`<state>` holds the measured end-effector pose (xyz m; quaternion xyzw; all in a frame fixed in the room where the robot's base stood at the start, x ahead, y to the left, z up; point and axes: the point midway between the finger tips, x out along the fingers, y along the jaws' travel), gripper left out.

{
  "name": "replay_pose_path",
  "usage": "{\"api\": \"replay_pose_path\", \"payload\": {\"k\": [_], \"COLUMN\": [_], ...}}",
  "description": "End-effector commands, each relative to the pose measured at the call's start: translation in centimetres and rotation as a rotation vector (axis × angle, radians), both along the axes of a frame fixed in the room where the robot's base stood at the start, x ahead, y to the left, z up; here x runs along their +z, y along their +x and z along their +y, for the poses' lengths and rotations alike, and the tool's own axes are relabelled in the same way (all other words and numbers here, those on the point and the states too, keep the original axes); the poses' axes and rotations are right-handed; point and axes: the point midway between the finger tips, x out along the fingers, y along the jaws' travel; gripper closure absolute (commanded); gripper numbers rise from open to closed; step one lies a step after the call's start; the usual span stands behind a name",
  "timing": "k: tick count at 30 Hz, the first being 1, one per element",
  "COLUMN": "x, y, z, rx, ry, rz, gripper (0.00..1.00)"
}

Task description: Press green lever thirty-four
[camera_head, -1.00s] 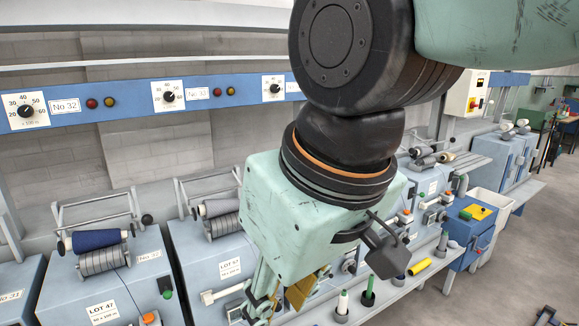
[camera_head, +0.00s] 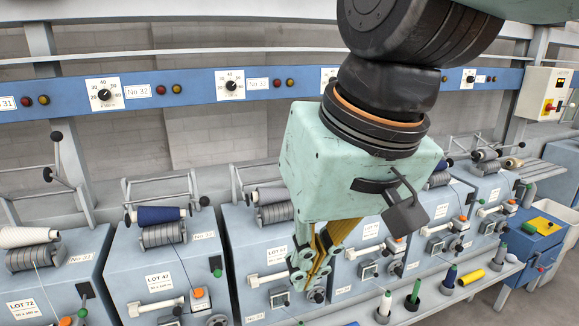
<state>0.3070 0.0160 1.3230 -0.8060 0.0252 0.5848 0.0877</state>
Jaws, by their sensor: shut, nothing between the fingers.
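A row of pale blue winding machines stands below the blue panel. A green-tipped lever (camera_head: 217,272) is on the right side of the machine labelled LOT 47, beside an orange button (camera_head: 198,293). Another green tip (camera_head: 83,312) shows at the lower left, on the LOT 72 machine. I cannot read the number thirty-four on any label, so I cannot tell which lever bears it. My gripper (camera_head: 308,285) is shut and empty, pointing down in front of the machine right of LOT 47. It hides part of that machine and its neighbour.
The blue panel (camera_head: 190,85) carries dials and small lamps. Several spools, including a navy one (camera_head: 158,215), rest on the machines.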

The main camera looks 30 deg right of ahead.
Motion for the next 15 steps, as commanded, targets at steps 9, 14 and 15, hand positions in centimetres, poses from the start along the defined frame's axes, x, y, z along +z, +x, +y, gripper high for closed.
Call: {"api": "replay_pose_path", "payload": {"k": [9, 14, 15], "x": [2.3, 3.1, 3.2], "y": [4.5, 6.6, 7.2], "z": [-0.1, -0.9, -1.1], "rx": [-0.123, -0.175, -0.186], "ry": [0.075, 0.097, 0.101], "rz": [0.026, 0.036, 0.039], "gripper": [1.0, 1.0, 1.0]}}
